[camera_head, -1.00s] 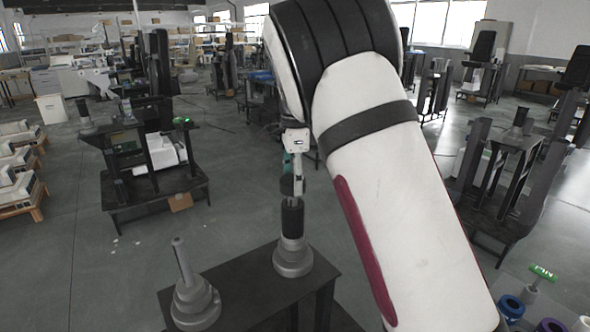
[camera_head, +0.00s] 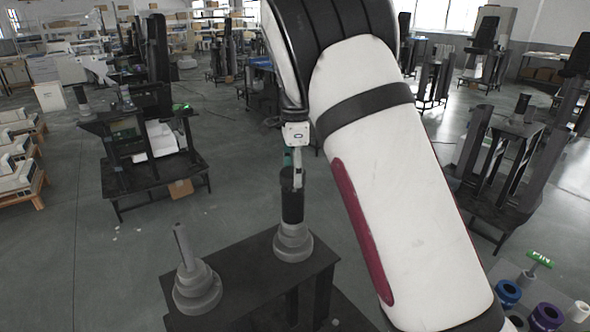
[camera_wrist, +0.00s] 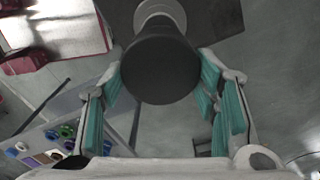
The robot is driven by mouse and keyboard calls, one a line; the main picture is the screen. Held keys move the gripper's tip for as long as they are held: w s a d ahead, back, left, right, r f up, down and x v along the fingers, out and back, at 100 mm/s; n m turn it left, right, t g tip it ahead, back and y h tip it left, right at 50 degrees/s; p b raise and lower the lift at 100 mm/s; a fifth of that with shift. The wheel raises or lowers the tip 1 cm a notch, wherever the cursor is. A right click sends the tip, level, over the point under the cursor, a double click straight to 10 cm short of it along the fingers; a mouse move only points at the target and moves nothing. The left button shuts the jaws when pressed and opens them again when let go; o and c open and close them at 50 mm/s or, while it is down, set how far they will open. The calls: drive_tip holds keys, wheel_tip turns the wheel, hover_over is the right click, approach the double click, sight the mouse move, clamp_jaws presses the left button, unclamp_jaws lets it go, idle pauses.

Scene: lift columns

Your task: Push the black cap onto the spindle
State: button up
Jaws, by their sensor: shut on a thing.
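The black cap (camera_wrist: 160,68) is a dark round piece between the teal-padded fingers of my gripper (camera_wrist: 162,97) in the wrist view. My gripper is shut on it, with a finger on either side. In the head view my gripper (camera_head: 290,165) stands above the right-hand stand, the cap and the dark column below it running together. The column rises from a round grey stepped base (camera_head: 293,243) at the far end of a dark table. Whether the cap is fully down on the spindle cannot be told; the spindle's tip is hidden.
A second grey stand with a bare upright rod (camera_head: 184,247) is at the near left of the dark table (camera_head: 245,282). Coloured rings and a green-handled tool (camera_head: 540,259) are at lower right. My arm covers the middle right.

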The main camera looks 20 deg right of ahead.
drive_tip(key=shift+f, duration=1.1)
idle(2.3)
drive_tip(key=o, duration=1.3)
drive_tip(key=o, duration=0.5)
drive_tip(key=shift+c, duration=0.2)
drive_tip(key=shift+r, duration=1.15)
drive_tip(key=shift+r, duration=2.45)
clamp_jaws()
